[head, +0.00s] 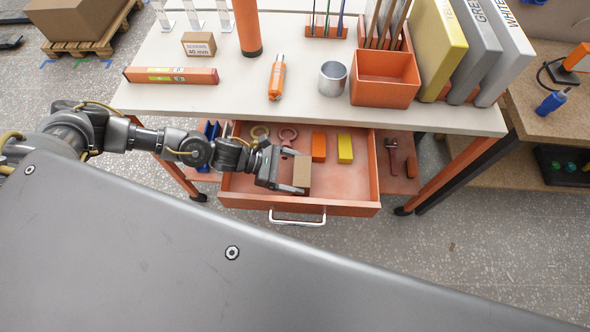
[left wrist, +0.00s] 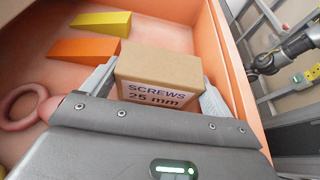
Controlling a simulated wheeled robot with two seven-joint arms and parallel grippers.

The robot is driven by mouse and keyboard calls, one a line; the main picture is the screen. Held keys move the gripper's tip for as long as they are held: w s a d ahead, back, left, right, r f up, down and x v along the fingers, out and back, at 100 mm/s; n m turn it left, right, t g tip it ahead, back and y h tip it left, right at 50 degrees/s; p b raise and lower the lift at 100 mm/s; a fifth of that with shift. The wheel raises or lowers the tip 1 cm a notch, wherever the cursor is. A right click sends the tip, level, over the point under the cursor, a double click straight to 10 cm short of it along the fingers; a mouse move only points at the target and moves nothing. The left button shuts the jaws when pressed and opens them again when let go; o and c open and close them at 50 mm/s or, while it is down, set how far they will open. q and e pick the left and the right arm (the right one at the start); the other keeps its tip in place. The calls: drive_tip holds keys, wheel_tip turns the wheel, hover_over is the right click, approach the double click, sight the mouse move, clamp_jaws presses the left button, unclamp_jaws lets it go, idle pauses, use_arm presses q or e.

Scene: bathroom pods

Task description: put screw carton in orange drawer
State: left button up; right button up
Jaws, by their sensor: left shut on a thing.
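The screw carton (head: 302,172) is a small brown box, and in the left wrist view the carton (left wrist: 158,80) reads "SCREWS 25 mm". My left gripper (head: 290,176) is shut on it, with one finger on each side in the left wrist view. The orange drawer (head: 345,208) is pulled open under the workbench. The carton is over or inside the drawer's front part; I cannot tell whether it touches the floor of the drawer.
The drawer holds an orange wedge (head: 319,147), a yellow wedge (head: 345,149) and two rings (head: 287,135) towards its back. Another carton (head: 199,44), labelled 40 mm, stands on the bench top (head: 310,105). The drawer's front right floor is clear.

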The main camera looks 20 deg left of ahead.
use_arm(q)
drive_tip(key=shift+f, duration=0.15)
drive_tip(key=o, duration=1)
drive_tip(key=shift+a+r, duration=0.15)
drive_tip(key=shift+r, duration=0.05)
drive_tip(key=b+v, duration=0.2)
drive_tip(key=v, duration=0.8)
drive_tip(key=shift+s+a+b, duration=0.1)
drive_tip(key=shift+a+b, duration=0.2)
drive_tip(key=shift+b, duration=0.05)
drive_tip(key=shift+s+a+r, duration=0.15)
drive_tip(key=shift+a+r, duration=0.2)
drive_tip(key=shift+a, duration=0.15)
